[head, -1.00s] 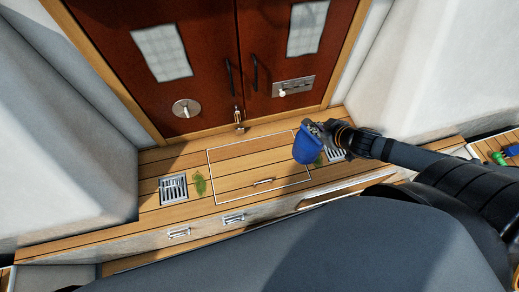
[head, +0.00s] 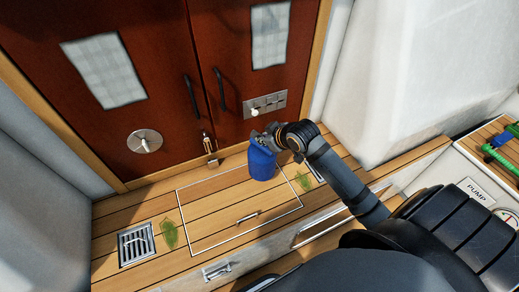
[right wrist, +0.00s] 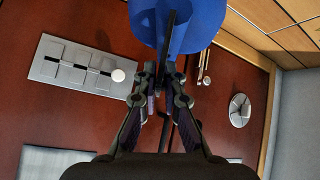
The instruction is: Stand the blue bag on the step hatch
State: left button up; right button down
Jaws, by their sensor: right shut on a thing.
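The blue bag (head: 262,163) hangs upright from my right gripper (head: 268,137), over the right part of the step hatch. I cannot tell whether its base touches the wood. The step hatch (head: 225,205) is a planked panel with a pale outline and a small metal handle (head: 247,217) near its front edge. In the right wrist view, my right gripper (right wrist: 164,85) is shut on the blue bag (right wrist: 190,25), whose lower part runs out of the top of the picture. My left gripper is not in view.
Dark red doors (head: 140,90) with black handles stand behind the step. A metal vent (head: 136,245) and green weed (head: 169,234) lie left of the hatch, and more weed (head: 304,181) lies at its right. A pump panel (head: 480,190) is at far right.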

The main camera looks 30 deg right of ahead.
aim_at(262, 146)
jog(key=shift+x, duration=1.1)
jog(key=f, duration=0.3)
jog(key=shift+a+f, duration=0.2)
jog(key=shift+a, duration=0.05)
jog(key=c, duration=1.9)
grip_release()
jog(key=shift+s+f, duration=0.1)
jog(key=shift+f, duration=0.05)
jog(key=o, duration=0.4)
